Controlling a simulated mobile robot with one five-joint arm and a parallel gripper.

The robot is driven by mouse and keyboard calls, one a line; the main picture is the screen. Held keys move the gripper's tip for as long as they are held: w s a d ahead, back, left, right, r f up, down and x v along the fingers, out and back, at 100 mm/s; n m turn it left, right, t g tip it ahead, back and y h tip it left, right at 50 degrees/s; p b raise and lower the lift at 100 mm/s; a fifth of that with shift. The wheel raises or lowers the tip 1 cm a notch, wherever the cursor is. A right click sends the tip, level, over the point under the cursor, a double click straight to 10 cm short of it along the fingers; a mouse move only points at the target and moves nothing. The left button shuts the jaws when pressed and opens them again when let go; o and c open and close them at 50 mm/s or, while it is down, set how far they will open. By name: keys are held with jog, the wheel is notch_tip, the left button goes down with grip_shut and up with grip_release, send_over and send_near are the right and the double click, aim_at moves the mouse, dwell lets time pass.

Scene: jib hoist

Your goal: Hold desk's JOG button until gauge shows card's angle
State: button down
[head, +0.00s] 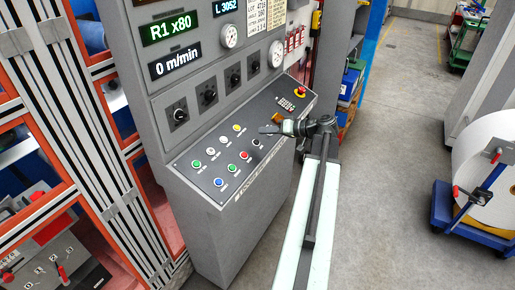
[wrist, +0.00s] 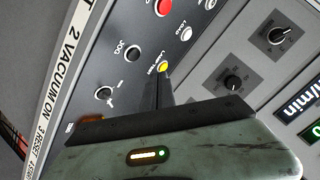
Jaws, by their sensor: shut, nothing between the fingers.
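The grey desk (head: 200,190) carries two rows of coloured buttons. The black JOG button (wrist: 133,53) is labelled in the wrist view; the black button (head: 257,143) at the near row's right end matches it in the head view. Two round gauges (head: 228,36) (head: 276,54) are on the upright panel, readings too small. A printed card (head: 262,18) is partly legible.
A black selector knob (wrist: 104,94) is near JOG, and a red emergency stop (head: 300,91) is at the desk's far end. Panel displays read R1 x80 (head: 170,28) and 0 m/min (head: 175,63). A blue trolley (head: 470,222) with a large white roll stands right; floor between is clear.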

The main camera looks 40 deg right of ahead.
aim_at(256, 142)
jog(key=shift+w+a+f+b, duration=0.1)
jog(key=shift+w+f+b, duration=0.25)
jog(key=shift+f+b, duration=0.4)
jog(key=shift+w+a+f+b, duration=0.1)
jog(key=shift+w+f+b, duration=0.3)
jog(key=shift+f, duration=0.6)
jog(key=shift+f, duration=0.1)
dwell(0.5)
jog(key=shift+w+f+b, duration=0.1)
jog(key=shift+f+b, duration=0.15)
jog(key=shift+b, duration=0.15)
jog(key=shift+w+f+b, duration=0.15)
jog(key=shift+f+b, duration=0.25)
dwell(4.8)
